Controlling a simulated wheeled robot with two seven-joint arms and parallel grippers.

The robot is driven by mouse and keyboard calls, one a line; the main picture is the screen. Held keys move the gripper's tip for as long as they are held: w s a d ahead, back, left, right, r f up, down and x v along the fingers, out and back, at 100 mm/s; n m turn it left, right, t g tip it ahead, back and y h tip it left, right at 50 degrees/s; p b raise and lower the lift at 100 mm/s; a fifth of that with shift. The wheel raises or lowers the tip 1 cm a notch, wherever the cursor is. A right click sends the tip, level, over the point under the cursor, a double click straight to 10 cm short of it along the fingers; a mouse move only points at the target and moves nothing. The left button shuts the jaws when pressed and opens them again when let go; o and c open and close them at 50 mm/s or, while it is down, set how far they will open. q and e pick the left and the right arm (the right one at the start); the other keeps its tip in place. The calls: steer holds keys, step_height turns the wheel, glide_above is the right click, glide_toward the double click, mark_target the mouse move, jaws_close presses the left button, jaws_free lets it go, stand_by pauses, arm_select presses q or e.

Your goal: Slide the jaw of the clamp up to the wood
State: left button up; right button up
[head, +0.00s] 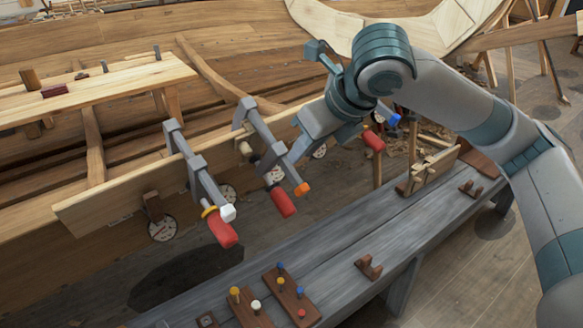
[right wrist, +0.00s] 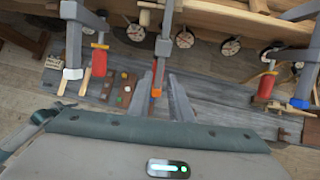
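Three grey bar clamps with red handles hang on the edge of a long wooden plank (head: 120,195). The left clamp (head: 196,165) has a white tip and a yellow ring. The middle clamp (head: 270,143) has an orange tip, which also shows in the right wrist view (right wrist: 156,93). The right clamp's red handle (head: 374,141) and blue tip show; my right arm hides most of its bar. My right gripper (head: 298,150) is at the middle clamp. Its fingers (right wrist: 168,92) look apart, with the orange tip between them in the picture; contact cannot be told. My left gripper is not in view.
A grey bench (head: 335,240) runs below the clamps, with a brown board of coloured pegs (head: 290,290) and small wooden holders (head: 369,267). Round white dials (head: 162,229) sit behind the plank. A wooden rack (head: 430,172) stands at the bench's far end.

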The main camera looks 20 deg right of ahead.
mark_target(286, 161)
steer(key=shift+w+f, duration=0.15)
steer(key=shift+f, duration=0.15)
steer(key=shift+x, duration=3.1)
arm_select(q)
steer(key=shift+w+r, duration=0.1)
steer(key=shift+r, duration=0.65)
arm_select(e)
steer(key=shift+w+a, duration=0.1)
steer(key=shift+c, duration=0.4)
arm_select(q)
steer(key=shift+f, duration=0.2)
arm_select(e)
steer(key=shift+w, duration=0.1)
steer(key=shift+w+a+r, duration=0.1)
steer(key=shift+a, duration=0.05)
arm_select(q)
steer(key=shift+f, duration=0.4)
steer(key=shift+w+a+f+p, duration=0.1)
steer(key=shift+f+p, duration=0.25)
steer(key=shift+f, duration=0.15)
arm_select(e)
steer(key=shift+w+a+r, duration=0.1)
steer(key=shift+w+a, duration=0.05)
steer(key=shift+w, duration=0.15)
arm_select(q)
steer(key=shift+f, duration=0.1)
